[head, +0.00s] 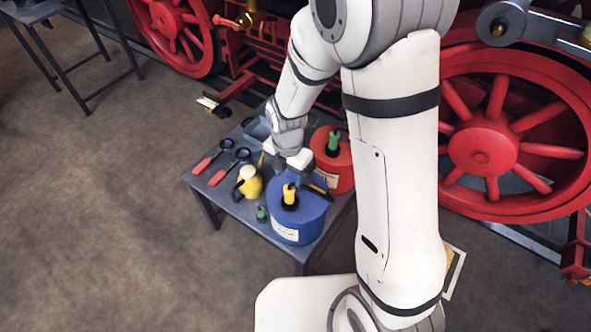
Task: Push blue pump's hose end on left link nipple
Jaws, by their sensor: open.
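The blue pump (298,222) is a round blue body with a pale label, on the near right part of a small grey table. An upright yellow piece (289,194) with a dark base is on its top; I cannot tell whether this is the hose end. My gripper (297,176) is open, pointing down just behind the yellow piece, above the far side of the blue pump. Its fingertips are small and partly hidden, and contact cannot be told. The left link nipple cannot be made out; a brass-coloured fitting (246,14) shows on the locomotive at the top.
A red pump (338,172) with a green top piece stands behind the blue one. A yellow oil can (249,184), a small green bottle (262,214) and red-handled tools (209,158) lie or stand left. Red wheels (485,150) stand behind.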

